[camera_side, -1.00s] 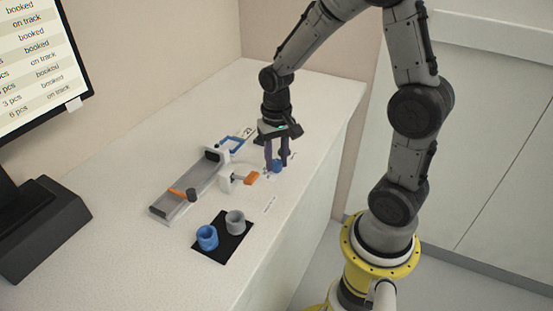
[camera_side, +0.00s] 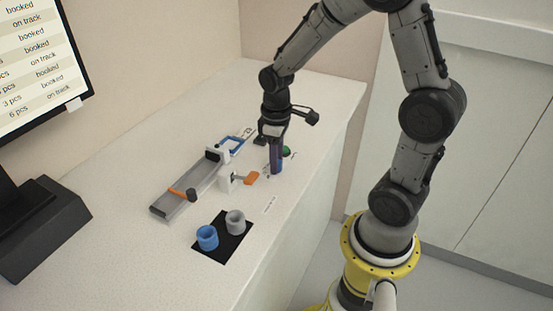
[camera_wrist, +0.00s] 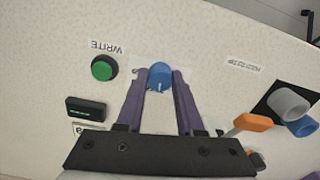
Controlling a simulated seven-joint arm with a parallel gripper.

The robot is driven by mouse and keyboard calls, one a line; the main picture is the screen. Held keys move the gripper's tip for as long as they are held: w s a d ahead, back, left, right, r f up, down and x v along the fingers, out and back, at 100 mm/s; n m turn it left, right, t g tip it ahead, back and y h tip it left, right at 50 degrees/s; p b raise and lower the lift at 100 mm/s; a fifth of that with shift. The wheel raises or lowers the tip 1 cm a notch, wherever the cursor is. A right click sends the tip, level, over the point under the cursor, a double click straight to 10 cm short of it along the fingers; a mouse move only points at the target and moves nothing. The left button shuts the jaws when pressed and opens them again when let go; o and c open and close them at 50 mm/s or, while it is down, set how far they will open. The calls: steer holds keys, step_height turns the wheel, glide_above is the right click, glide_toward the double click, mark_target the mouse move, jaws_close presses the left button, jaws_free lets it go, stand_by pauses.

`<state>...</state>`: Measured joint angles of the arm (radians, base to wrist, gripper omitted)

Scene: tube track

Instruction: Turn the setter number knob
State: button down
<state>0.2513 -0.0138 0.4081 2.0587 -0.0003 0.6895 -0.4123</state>
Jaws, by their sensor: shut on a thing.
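The setter knob is the round blue knob (camera_wrist: 160,76) with a pale pointer mark, seen in the wrist view between my fingertips. My gripper (camera_wrist: 162,78) is shut on it, one purple finger on each side. In the side view my gripper (camera_side: 276,170) points straight down at the table, and its fingers hide most of the knob.
A green button (camera_wrist: 104,67) labelled WRITE and a small dark display (camera_wrist: 87,109) are left of the knob in the wrist view. An orange handle (camera_side: 251,178), a grey track (camera_side: 186,190), a blue cup (camera_side: 207,237) and a grey cup (camera_side: 235,222) stand nearby.

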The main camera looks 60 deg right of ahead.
steer(key=shift+w+r+n, duration=0.1)
steer(key=shift+r+n, duration=0.05)
steer(key=shift+n, duration=0.45)
steer(key=c, duration=0.5)
jaws_free()
steer(key=shift+c, duration=0.2)
step_height(320, 180, up, 14)
